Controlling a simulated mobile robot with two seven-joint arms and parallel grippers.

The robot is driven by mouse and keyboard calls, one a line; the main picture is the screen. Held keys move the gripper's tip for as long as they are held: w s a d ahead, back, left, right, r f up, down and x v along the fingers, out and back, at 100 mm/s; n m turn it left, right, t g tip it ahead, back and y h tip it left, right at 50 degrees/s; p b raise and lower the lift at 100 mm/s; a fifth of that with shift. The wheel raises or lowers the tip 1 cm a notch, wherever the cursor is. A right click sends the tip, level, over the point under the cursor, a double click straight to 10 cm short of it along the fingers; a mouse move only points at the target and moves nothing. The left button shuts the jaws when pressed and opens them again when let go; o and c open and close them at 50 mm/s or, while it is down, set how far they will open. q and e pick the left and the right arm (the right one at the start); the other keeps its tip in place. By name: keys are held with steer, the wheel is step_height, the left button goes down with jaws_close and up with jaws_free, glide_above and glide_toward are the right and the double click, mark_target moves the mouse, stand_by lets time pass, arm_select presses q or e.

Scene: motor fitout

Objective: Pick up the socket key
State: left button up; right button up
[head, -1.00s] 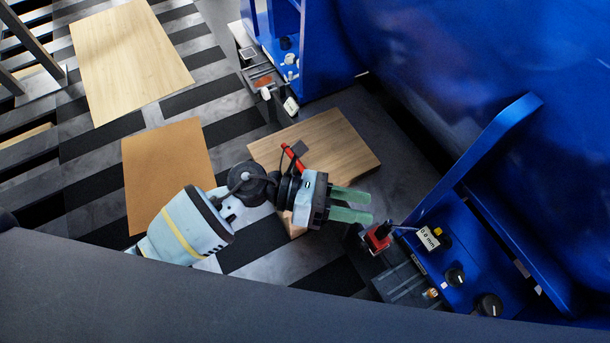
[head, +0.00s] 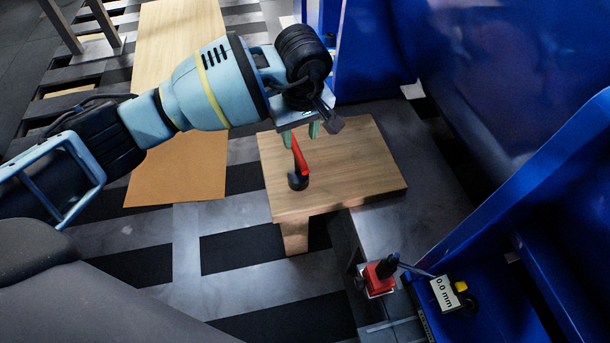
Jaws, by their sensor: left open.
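The socket key (head: 301,158), with a red shaft and a round black end, is on the small wooden stool (head: 355,165), near its left side. Its black end is toward the front of the stool top. I cannot tell whether it lies flat or stands tilted. My left gripper (head: 301,135) is over the back end of the key, pointing down. Its green fingers are apart, one on each side of the red shaft in the picture. I cannot tell whether they touch it. The upper end of the key is partly hidden by the gripper. My right gripper is out of view.
Large blue machinery (head: 500,70) stands at the right. A red block with a black knob (head: 380,275) and a gauge reading 0.0 mm (head: 445,293) are at the lower right. Flat boards (head: 180,180) lie on the striped floor at the left. The stool's right part is clear.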

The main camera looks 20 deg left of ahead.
mark_target(298, 150)
arm_select(q)
steer(key=shift+w+a+f+b, duration=0.15)
steer(key=shift+f+b, duration=0.1)
steer(key=shift+f, duration=0.3)
steer(key=shift+w+a+f+b, duration=0.1)
steer(key=shift+f+b, duration=0.15)
steer(key=shift+f, duration=0.3)
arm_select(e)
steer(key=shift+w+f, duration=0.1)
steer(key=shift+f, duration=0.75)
arm_select(q)
steer(key=shift+f, duration=0.1)
steer(key=shift+a+f+b, duration=0.1)
steer(key=shift+f+b, duration=0.45)
steer(key=shift+f, duration=0.9)
steer(key=f, duration=0.1)
steer(key=f+b, duration=0.1)
steer(key=f, duration=0.1)
steer(key=f+b, duration=0.1)
steer(key=shift+a+f, duration=0.25)
steer(key=shift+w+f, duration=0.1)
steer(key=c, duration=0.9)
jaws_close()
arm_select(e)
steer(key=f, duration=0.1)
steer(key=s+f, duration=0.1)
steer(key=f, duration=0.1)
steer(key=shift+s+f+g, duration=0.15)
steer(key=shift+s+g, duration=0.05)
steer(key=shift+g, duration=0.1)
